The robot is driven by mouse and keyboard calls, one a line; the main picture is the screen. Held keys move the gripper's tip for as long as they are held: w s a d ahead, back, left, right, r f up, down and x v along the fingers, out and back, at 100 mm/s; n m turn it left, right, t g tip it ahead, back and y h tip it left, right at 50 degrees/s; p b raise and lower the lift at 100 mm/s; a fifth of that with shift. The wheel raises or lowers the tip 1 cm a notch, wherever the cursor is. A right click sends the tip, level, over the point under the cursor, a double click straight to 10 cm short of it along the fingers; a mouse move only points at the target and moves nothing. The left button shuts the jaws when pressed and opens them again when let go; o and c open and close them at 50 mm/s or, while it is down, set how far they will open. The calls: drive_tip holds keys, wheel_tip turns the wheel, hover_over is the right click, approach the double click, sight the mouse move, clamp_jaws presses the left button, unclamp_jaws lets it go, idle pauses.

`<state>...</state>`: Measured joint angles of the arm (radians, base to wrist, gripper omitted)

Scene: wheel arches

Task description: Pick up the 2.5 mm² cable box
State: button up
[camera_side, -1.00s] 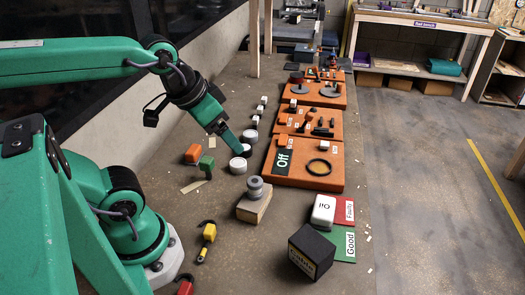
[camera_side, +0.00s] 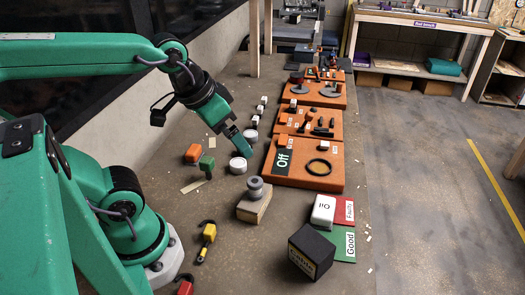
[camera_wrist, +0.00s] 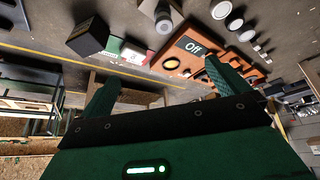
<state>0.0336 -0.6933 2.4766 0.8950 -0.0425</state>
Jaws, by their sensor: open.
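A black box (camera_side: 312,250) with yellowish lettering that seems to read "Cable" stands near the front of the bench; I cannot read a size on it. It shows as a dark box at the upper left of the wrist view (camera_wrist: 88,37). My gripper (camera_side: 247,153) is open and empty, in the air further back and to the left of the box, near the white round pieces. In the wrist view its two green fingers (camera_wrist: 160,88) are spread apart, with the box beyond the left finger.
A white block (camera_side: 323,209) and red "Faulty" and green "Good" cards (camera_side: 345,246) lie just behind the box. A grey roller on a wooden block (camera_side: 254,205) stands between. Orange trays (camera_side: 322,181) line the back. The bench's right edge is close to the box.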

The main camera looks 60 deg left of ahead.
drive_tip(key=w+d+f+g, duration=0.3)
drive_tip(key=w+d+f, duration=0.25)
drive_tip(key=d, duration=0.35)
drive_tip(key=n+g, duration=0.2)
approach(312, 241)
drive_tip(key=f, duration=0.5)
drive_tip(key=shift+w+a+f, duration=0.15)
drive_tip(key=shift+w+f, duration=0.05)
drive_tip(key=shift+w, duration=0.05)
drive_tip(key=shift+d+f, duration=0.3)
drive_tip(key=shift+f, duration=1.35)
drive_tip(key=shift+d+f, duration=0.1)
drive_tip(key=shift+f, duration=2.5)
